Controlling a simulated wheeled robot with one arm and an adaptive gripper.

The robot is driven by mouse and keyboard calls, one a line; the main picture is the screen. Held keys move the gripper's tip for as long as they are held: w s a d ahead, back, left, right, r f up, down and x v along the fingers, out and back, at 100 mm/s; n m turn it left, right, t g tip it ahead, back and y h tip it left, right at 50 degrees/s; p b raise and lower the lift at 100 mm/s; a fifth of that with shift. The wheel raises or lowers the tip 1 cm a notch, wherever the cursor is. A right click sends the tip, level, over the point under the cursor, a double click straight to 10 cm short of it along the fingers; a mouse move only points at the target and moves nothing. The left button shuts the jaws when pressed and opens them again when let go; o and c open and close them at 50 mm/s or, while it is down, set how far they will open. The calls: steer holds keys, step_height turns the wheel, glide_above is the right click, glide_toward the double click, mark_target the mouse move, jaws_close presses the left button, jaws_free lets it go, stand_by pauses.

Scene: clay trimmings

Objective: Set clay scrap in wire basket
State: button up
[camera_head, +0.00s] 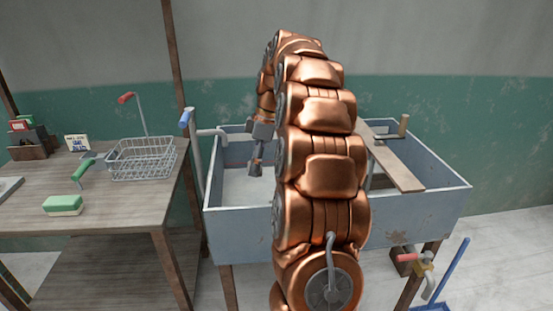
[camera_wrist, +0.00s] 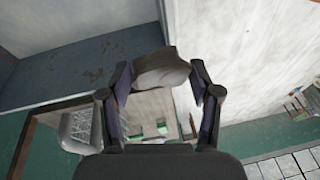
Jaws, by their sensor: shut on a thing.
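The wire basket (camera_head: 142,160) stands on the right part of the wooden table in the head view, and its mesh side shows at the left of the wrist view (camera_wrist: 80,132). No clay can be made out inside it. In the wrist view my gripper (camera_wrist: 163,80) is shut on the clay scrap (camera_wrist: 162,68), a grey-brown lump between its fingertips. In the head view my gripper (camera_head: 256,160) points down over the left part of the sink, right of the basket and apart from it. The clay is too small or hidden to tell there.
The wooden table (camera_head: 110,215) also bears a green-and-white block (camera_head: 63,205), a green-handled tool (camera_head: 82,170) and a small sign (camera_head: 77,142). A blue-handled pipe (camera_head: 194,145) rises between table and sink (camera_head: 240,222). A plank (camera_head: 390,160) spans the sink's right part.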

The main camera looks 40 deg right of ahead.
steer(key=w+a+f+m+t, duration=0.1)
steer(key=w+a+f+m, duration=0.2)
steer(key=a, duration=0.5)
steer(key=w+a+f+m, duration=0.25)
steer(key=w+a, duration=0.25)
steer(key=a, duration=0.3)
steer(key=w+a+f+m+h+b, duration=0.1)
steer(key=a+f+m, duration=0.1)
steer(key=a+f, duration=1.2)
step_height(320, 180, down, 3)
steer(key=shift+w+r+t+b, duration=0.1)
steer(key=shift+w+t+b, duration=0.2)
steer(key=shift+t, duration=0.1)
